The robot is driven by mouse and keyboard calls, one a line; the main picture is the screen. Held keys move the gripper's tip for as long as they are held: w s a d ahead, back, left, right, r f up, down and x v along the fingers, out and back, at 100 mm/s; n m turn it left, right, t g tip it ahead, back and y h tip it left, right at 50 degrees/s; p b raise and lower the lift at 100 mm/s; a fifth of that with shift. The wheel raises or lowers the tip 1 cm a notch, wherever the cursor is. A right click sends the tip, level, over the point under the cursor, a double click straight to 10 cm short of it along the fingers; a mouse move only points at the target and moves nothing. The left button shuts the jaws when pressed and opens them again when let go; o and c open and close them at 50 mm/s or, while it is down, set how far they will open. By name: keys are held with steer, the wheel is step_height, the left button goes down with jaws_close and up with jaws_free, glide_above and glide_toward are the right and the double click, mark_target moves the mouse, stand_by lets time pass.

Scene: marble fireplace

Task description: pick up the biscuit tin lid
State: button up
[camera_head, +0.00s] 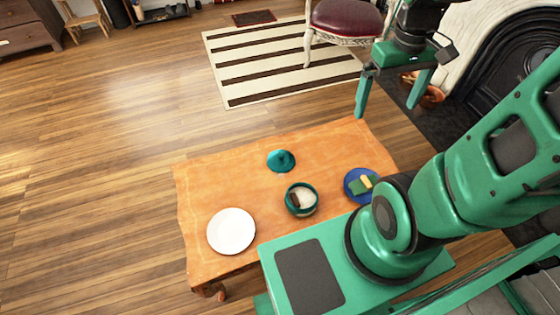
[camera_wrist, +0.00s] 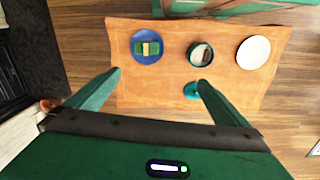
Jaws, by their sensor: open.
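The biscuit tin lid (camera_head: 281,161) is a round teal lid with a knob, lying on the wooden table (camera_head: 225,180). The teal tin (camera_head: 301,209) stands open beside it, with a dark item and something pale inside. My gripper (camera_head: 389,108) is open and empty, raised above the table's far right corner, apart from the lid. In the wrist view my gripper (camera_wrist: 160,78) shows both fingers spread. The lid (camera_wrist: 190,90) is partly hidden there behind the right finger. The tin (camera_wrist: 201,54) shows just beyond it.
A white plate (camera_head: 231,231) lies at the table's near left. A blue plate (camera_head: 352,190) with green and yellow items lies at the right, near my arm. A chair (camera_head: 345,20) stands on the striped rug (camera_head: 270,62) behind. The table's far left is clear.

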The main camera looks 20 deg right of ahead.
steer(key=w+a+f+n, duration=0.3)
steer(key=w+f+n, duration=0.35)
steer(key=w, duration=0.45)
steer(key=n, duration=1.3)
glide_above(281, 155)
steer(key=shift+y, duration=0.3)
step_height(281, 155, down, 30)
steer(key=shift+w, duration=0.1)
steer(key=shift+f, duration=3.15)
steer(key=c, duration=0.9)
